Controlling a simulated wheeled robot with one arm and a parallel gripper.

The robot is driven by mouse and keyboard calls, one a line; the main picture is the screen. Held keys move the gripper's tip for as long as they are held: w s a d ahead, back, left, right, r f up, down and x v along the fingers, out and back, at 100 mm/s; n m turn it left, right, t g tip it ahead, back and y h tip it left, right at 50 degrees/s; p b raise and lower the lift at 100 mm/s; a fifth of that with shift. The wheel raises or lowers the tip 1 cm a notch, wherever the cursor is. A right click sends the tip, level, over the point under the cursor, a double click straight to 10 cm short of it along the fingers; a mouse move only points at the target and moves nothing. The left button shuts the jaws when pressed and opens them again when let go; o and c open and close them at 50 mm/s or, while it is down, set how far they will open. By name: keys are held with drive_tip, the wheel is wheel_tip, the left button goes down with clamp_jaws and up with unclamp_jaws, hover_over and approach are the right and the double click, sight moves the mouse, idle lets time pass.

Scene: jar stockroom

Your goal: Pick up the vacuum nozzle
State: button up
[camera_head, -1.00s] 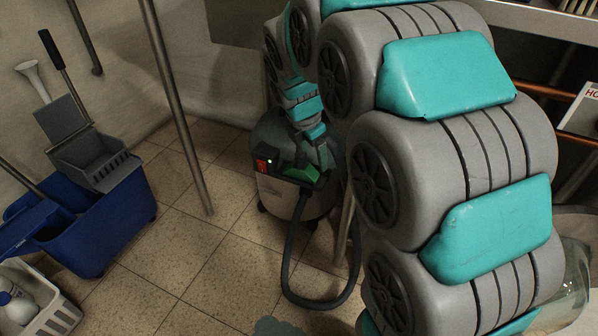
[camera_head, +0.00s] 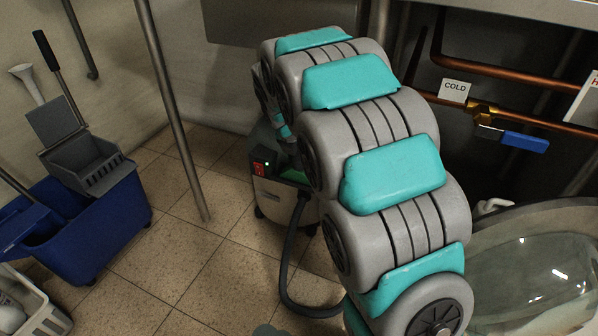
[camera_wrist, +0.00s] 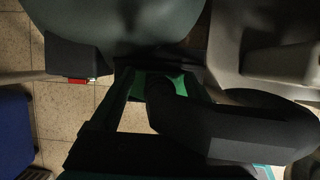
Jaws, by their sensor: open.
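The vacuum cleaner (camera_head: 275,195) stands on the tiled floor, with a red switch and a green light on its dark front. My arm covers much of it. Its black hose (camera_head: 287,255) loops down to the floor. In the wrist view, the vacuum's dark rounded body (camera_wrist: 120,20) is close above and the thick black hose (camera_wrist: 245,128) curves right from a green part (camera_wrist: 183,88). My gripper (camera_wrist: 160,85) is open, its dark fingers near this green part; in the head view it is hidden behind my arm. I cannot make out a separate nozzle.
A blue mop bucket (camera_head: 85,235) with a grey wringer stands at left, above a white basket (camera_head: 35,305). A metal pole (camera_head: 175,110) stands left of the vacuum. Copper pipes (camera_head: 500,70) and a large glass vessel (camera_head: 530,270) are at right. Floor between bucket and vacuum is mostly clear.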

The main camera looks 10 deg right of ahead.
drive_tip(key=shift+w+d+f, duration=0.15)
drive_tip(key=shift+d+f, duration=0.05)
drive_tip(key=shift+f, duration=0.4)
clamp_jaws()
